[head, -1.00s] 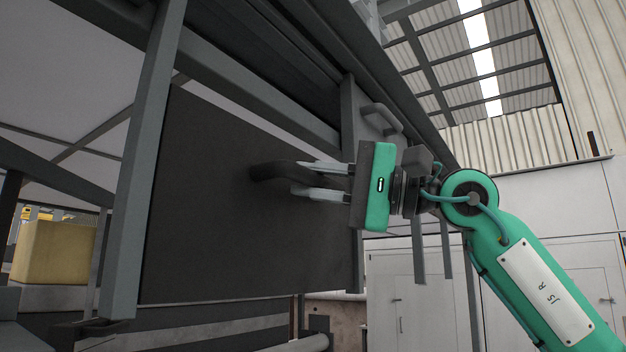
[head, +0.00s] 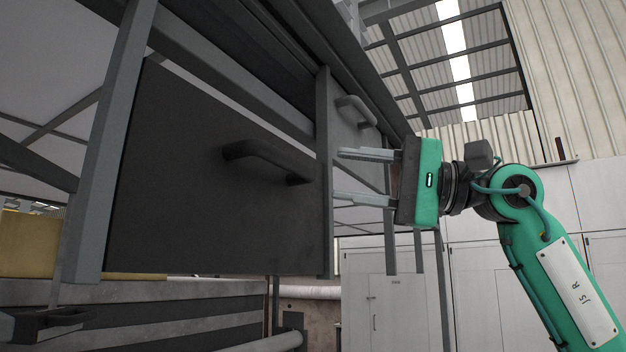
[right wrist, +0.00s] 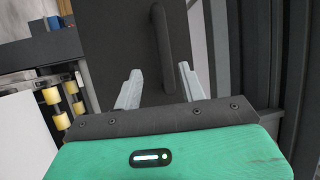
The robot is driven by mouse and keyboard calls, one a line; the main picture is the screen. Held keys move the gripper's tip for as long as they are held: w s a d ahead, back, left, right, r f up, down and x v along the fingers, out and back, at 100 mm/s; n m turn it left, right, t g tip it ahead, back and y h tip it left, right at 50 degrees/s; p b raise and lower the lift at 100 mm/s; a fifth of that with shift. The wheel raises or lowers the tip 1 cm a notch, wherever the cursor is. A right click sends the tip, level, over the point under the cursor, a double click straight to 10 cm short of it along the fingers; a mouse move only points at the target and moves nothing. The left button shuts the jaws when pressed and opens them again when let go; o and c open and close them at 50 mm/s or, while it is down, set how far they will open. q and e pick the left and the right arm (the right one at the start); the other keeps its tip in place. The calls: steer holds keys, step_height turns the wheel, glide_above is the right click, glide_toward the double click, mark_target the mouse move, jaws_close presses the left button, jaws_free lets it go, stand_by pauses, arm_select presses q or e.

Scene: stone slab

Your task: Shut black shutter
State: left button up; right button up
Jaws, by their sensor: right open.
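The black shutter (head: 205,205) is a flat dark panel in the grey frame at the left of the head view. Its curved black handle (head: 268,160) stands out from its face. My right gripper (head: 338,174) is open and empty, to the right of the handle and apart from it. In the right wrist view the black shutter (right wrist: 125,40) and its handle (right wrist: 162,48) lie ahead of the open fingers (right wrist: 158,88). My left gripper is not in view.
A grey frame post (head: 112,150) stands left of the shutter. White cabinets (head: 480,285) stand at the back right. Yellow rollers (right wrist: 62,105) show at the left of the right wrist view.

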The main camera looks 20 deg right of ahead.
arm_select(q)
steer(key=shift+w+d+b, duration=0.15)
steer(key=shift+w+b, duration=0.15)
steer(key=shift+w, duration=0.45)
arm_select(e)
steer(key=v, duration=0.4)
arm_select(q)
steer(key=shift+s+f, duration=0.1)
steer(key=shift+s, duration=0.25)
